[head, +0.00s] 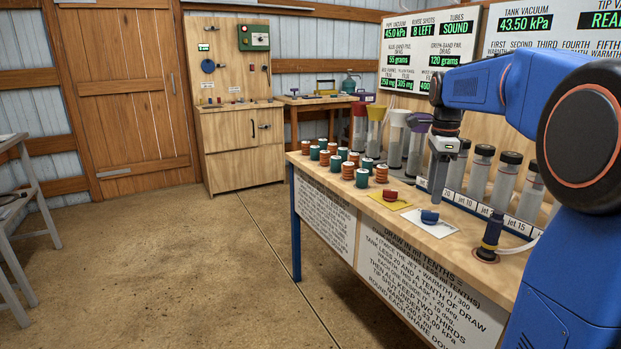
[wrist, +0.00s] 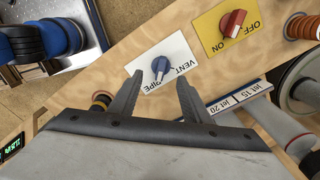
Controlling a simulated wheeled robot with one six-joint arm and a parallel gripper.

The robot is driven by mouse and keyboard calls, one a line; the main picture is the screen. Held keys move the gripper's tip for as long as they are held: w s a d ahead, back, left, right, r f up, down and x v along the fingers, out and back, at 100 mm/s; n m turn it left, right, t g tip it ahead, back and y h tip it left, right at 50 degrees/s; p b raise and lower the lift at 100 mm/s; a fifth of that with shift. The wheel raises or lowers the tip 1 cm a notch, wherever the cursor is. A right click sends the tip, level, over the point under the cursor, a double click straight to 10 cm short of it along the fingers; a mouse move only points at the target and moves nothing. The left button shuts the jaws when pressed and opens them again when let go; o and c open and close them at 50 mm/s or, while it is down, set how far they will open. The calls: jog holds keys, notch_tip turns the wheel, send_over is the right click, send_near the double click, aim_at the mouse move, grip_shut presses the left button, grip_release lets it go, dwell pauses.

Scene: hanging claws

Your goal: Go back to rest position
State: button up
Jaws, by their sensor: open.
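My gripper (head: 437,188) hangs pointing down over the wooden bench, in front of the row of tubes. In the wrist view its two fingers (wrist: 160,82) are apart, with nothing held between them. A blue knob (head: 429,216) on a white card lies just in front of the gripper; in the wrist view the knob (wrist: 160,66) shows beyond the fingertips, with the card marked VENT and PIPE. A red knob (head: 390,195) on a yellow card is to its left; the wrist view shows the knob (wrist: 233,22) with OFF and ON.
Several teal and orange spools (head: 362,178) stand on the bench's left part. Capped clear tubes (head: 479,177) stand behind a jet label strip. A dark nozzle (head: 491,235) with a pale hose is at front right. Lit display boards (head: 430,45) hang behind. Floor at left (head: 150,270) is clear.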

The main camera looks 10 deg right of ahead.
jog(key=s+a+f+n+t, duration=0.1)
jog(key=s+a+f+n, duration=0.4)
jog(key=s, duration=0.5)
jog(key=s+a+f+n+t, duration=0.2)
jog(key=s+a+f+n, duration=0.3)
jog(key=s+n, duration=0.4)
jog(key=s+a+f+n+t, duration=0.1)
jog(key=s+a+f+n, duration=0.4)
jog(key=s+n, duration=0.3)
jog(key=s, duration=0.3)
jog(key=shift+a+t, duration=0.25)
jog(key=shift+t, duration=0.15)
